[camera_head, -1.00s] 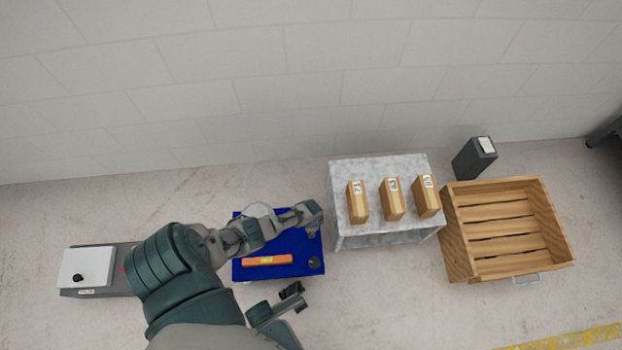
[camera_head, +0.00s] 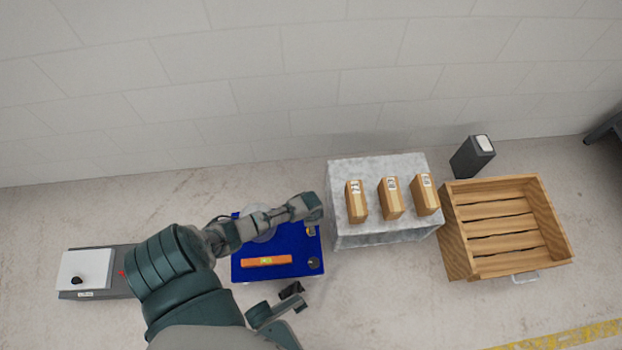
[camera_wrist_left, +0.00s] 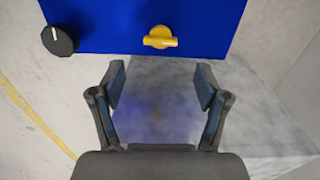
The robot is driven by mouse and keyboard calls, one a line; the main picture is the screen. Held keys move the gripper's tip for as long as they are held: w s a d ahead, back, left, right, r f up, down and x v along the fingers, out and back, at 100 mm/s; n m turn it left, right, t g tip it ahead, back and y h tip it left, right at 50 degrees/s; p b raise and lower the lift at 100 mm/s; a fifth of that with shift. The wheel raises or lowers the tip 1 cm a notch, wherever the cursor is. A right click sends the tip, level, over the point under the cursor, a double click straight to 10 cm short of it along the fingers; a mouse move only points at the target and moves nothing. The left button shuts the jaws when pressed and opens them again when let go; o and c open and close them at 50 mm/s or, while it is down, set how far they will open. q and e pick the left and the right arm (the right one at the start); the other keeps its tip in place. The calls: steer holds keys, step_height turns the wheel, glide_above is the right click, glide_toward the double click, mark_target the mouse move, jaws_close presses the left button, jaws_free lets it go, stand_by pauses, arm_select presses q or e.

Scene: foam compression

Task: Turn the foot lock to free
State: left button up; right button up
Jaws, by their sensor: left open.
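The blue panel (camera_head: 297,240) lies in the middle of the floor area, and it also shows in the left wrist view (camera_wrist_left: 110,30). A yellow turn knob (camera_wrist_left: 160,38), which looks like the foot lock, sits near its edge. In the head view the yellow knob (camera_head: 311,230) is small, beside my left gripper (camera_head: 312,206). A round black knob (camera_wrist_left: 57,40) with a white mark sits at the panel's corner. In the wrist view my left gripper (camera_wrist_left: 160,82) is open and empty, with the yellow knob ahead of its fingertips, apart from them.
An orange level (camera_head: 267,261) lies on the panel. A grey stone-like table (camera_head: 385,232) with 3 wooden blocks stands right of it, close to my gripper. Further right are a wooden crate (camera_head: 505,230) and a dark box (camera_head: 472,160). A grey-white device (camera_head: 86,268) is at left.

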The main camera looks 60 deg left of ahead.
arm_select(q)
step_height(320, 180, up, 5)
steer(key=shift+f, duration=0.1)
stand_by(0.7)
